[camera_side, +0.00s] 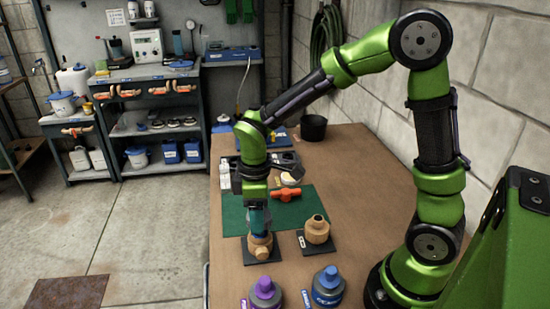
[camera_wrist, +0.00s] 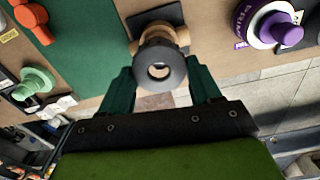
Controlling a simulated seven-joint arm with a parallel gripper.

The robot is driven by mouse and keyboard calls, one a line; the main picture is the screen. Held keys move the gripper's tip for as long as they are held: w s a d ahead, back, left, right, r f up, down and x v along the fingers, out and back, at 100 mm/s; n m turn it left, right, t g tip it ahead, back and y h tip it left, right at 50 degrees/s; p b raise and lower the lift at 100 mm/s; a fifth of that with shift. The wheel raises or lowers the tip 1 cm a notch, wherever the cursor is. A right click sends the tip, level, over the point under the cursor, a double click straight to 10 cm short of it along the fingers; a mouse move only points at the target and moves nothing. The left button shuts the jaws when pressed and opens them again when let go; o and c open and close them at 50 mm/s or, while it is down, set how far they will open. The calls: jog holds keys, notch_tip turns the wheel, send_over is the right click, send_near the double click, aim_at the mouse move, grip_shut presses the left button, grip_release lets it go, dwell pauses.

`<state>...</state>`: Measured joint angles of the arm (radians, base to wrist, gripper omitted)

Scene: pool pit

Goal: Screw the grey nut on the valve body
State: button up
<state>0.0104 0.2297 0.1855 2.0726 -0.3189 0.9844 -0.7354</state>
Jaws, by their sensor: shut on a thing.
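The tan valve body (camera_side: 260,250) stands on a small black plate near the front left of the bench. It also shows in the wrist view (camera_wrist: 181,37), partly hidden behind the nut. The grey nut (camera_wrist: 140,75) is a dark ring with a round hole, seen end-on in front of the valve body. My gripper (camera_side: 258,226) points down over the valve body. In the wrist view my gripper (camera_wrist: 161,84) has its teal fingers on both sides of the nut and is shut on it. I cannot tell whether the threads are engaged.
Another tan fitting (camera_side: 317,231) stands on a black plate to the right. An orange part (camera_side: 285,195) lies on the green mat (camera_side: 309,202). A purple-topped bottle (camera_side: 265,292) and a blue bottle (camera_side: 327,287) stand at the front. The bench's right rear is clear around a black cup (camera_side: 313,127).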

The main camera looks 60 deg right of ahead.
jog(key=shift+f, duration=0.6)
jog(key=shift+f, duration=1.45)
dwell(2.4)
jog(key=o, duration=1.2)
jog(key=shift+o, duration=0.2)
jog(key=shift+r, duration=3.05)
